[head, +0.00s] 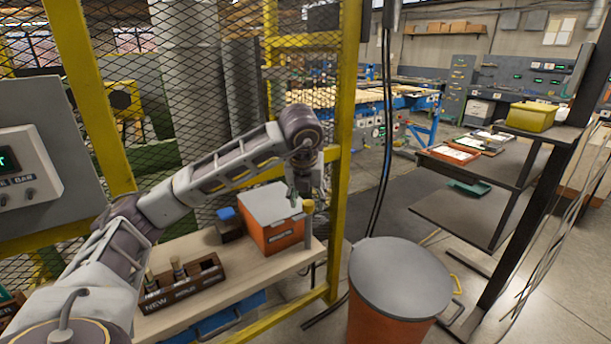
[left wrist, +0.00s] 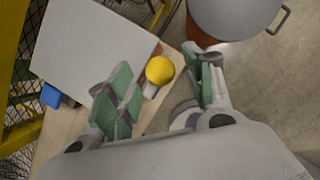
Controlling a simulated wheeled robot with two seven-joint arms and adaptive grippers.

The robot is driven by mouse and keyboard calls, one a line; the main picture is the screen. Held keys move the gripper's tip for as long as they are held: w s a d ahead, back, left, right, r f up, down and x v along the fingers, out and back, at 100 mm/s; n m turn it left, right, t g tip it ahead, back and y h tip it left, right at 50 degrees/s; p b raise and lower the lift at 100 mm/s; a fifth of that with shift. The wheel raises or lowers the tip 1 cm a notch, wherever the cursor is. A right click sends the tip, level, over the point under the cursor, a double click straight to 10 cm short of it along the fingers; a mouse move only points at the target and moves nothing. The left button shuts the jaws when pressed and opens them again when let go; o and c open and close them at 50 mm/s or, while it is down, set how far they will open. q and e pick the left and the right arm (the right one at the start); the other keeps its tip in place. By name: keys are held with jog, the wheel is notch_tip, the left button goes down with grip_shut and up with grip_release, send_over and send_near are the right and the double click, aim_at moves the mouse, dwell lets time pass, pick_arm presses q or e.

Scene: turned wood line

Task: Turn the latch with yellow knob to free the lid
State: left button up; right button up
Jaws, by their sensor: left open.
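The yellow knob (head: 309,206) sits at the right front corner of an orange box (head: 281,237) with a flat grey lid (head: 268,203). In the left wrist view the knob (left wrist: 160,70) is a round yellow top beside the grey lid (left wrist: 88,55). My left gripper (head: 302,190) is above that corner, pointing down. Its green-padded fingers (left wrist: 163,82) are open, with the knob showing in the gap between them and no clear contact. The latch arm under the knob is mostly hidden. My right gripper is not in view.
The box stands on a wooden bench (head: 215,265) with a dark slotted holder (head: 184,288) and a small blue-topped item (head: 228,222). A yellow-framed mesh fence (head: 346,110) rises behind. A grey-lidded orange bin (head: 400,280) stands to the right, apart from the bench.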

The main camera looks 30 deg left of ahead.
pick_arm(q)
jog(key=v, duration=1)
dwell(0.5)
jog(key=shift+s+r, duration=0.1)
jog(key=shift+r, duration=0.05)
dwell(0.4)
